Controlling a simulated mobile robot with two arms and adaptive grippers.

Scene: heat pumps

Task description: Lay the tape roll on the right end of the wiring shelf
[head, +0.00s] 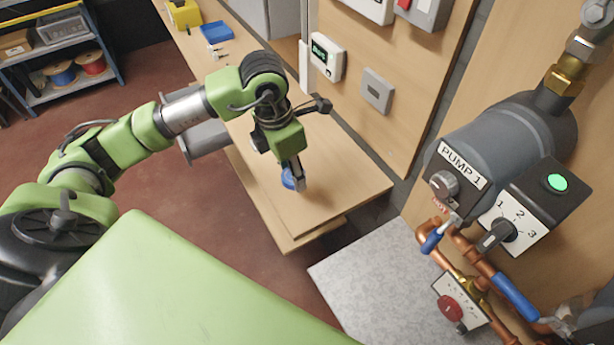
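My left gripper (298,177) reaches down over the right end of the wooden wiring shelf (345,188). A small blue tape roll (288,179) is at its fingertips, partly covered by a finger. The fingers look closed on it. The roll is low, at or just above the shelf top; I cannot tell whether it touches the wood. My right gripper is not in view.
The shelf's right end is bare around the roll. A blue tray (216,32) and a yellow box (184,13) stand at its far end. A grey pump (500,135) with copper pipes and blue-handled valves stands at right. A storage rack (62,55) is at far left.

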